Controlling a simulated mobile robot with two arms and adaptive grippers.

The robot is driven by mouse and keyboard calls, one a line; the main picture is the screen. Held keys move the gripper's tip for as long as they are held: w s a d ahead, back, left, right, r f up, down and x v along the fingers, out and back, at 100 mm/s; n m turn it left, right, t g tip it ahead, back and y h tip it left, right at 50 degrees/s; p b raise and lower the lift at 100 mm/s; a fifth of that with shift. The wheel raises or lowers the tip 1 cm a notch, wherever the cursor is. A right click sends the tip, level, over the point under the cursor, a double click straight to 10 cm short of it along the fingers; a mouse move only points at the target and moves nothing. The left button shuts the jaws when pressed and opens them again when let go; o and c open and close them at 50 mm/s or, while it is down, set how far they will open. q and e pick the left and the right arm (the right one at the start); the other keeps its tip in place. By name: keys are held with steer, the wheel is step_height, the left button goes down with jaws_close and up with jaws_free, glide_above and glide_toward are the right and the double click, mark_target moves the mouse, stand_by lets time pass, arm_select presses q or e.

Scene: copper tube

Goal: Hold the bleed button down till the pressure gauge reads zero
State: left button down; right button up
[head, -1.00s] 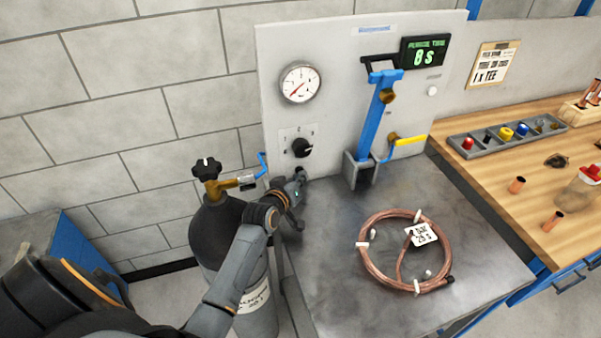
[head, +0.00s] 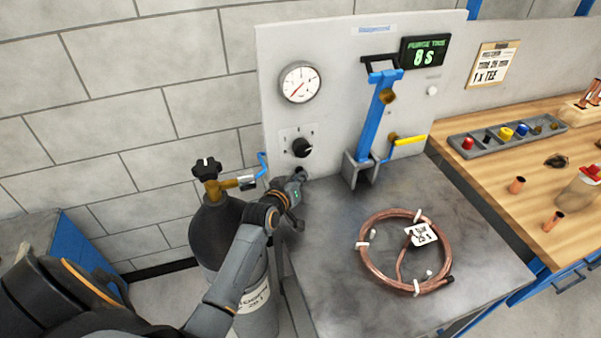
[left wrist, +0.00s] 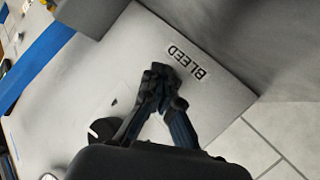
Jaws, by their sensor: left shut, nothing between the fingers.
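The pressure gauge (head: 300,82) is a round white dial with a red needle on the upright panel; the needle points to the lower left, and its numbers are too small to read. My left gripper (head: 300,172) is at the panel's lower left, below the black knob. In the left wrist view, my left gripper (left wrist: 165,75) is shut, its fingertips together at the panel beside the BLEED label (left wrist: 187,64). The bleed button is hidden behind the fingertips, so I cannot tell whether it is pressed. My right gripper is not in view.
A black selector knob (head: 302,147) sits just above my gripper. A dark gas cylinder (head: 215,235) stands left of the bench. A copper coil (head: 365,255) lies on the grey bench top. A blue lever (head: 376,120) and a timer (head: 424,52) reading 8 s are to the right.

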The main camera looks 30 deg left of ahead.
arm_select(q)
steer(key=shift+s, duration=0.1)
steer(key=shift+s+d+p, duration=0.55)
steer(key=shift+d+p, duration=0.1)
steer(key=shift+p, duration=0.05)
steer(key=shift+s+d+p, duration=0.4)
steer(key=shift+d+p, duration=0.1)
steer(key=shift+p, duration=0.05)
steer(key=shift+s+d+p, duration=0.7)
steer(key=shift+s+d, duration=0.2)
steer(key=shift+d, duration=0.05)
steer(key=shift+s+d, duration=0.35)
steer(key=shift+d, duration=0.1)
steer(key=shift+f, duration=0.1)
